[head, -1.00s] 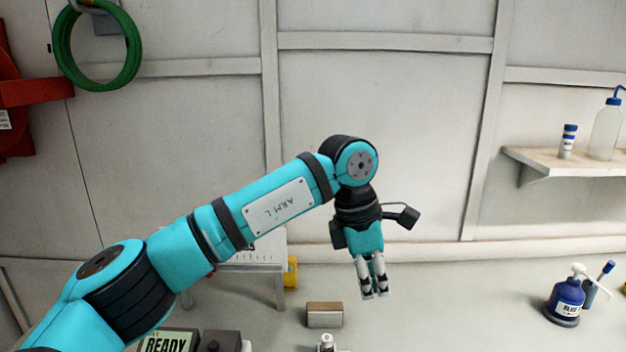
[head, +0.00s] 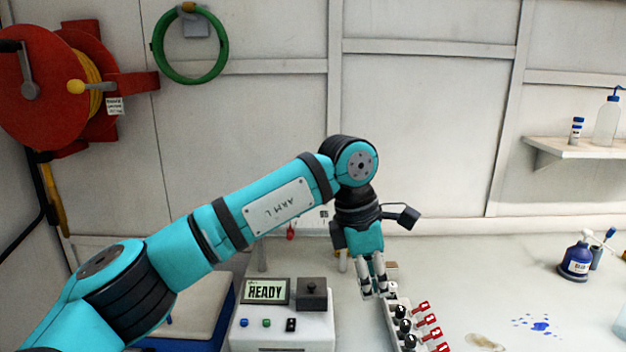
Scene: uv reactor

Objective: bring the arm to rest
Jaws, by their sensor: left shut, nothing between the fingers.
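My left arm (head: 270,205) reaches in from the left in the head view, bent at the wrist. My left gripper (head: 374,292) points down, its fingers together and empty. In the picture its tips overlap the far end of a pale rack (head: 395,305) of black-capped vials with red tags. I cannot tell how high above the bench the tips are. My right gripper is not in view.
A white device with a READY display (head: 265,291) stands below my left forearm. A blue bottle (head: 575,262) stands at the right, near blue spots (head: 540,325). A red reel (head: 50,85) and green hose (head: 160,62) hang at the left. The bench's right middle is mostly clear.

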